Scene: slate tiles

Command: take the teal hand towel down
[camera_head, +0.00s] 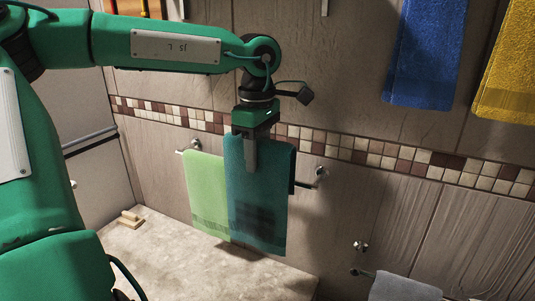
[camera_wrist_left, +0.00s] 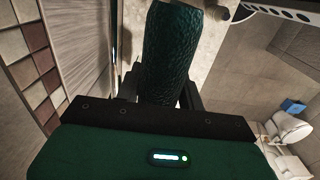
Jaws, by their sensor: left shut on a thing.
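The teal hand towel (camera_head: 262,205) hangs in front of the tiled wall, just right of a light green towel (camera_head: 205,190) on the towel bar (camera_head: 306,186). My left gripper (camera_head: 251,160) points down at the teal towel's top edge and is shut on it. In the left wrist view the teal towel (camera_wrist_left: 168,60) runs up between the two dark fingers. Whether the towel still rests on the bar is hidden behind the towel and gripper. My right gripper is not in view.
A blue towel (camera_head: 425,50) and a yellow towel (camera_head: 508,70) hang at the upper right. A grey towel (camera_head: 403,287) hangs at the lower right. A pale ledge (camera_head: 190,262) lies below the bar, with a small wooden object (camera_head: 130,219) on it.

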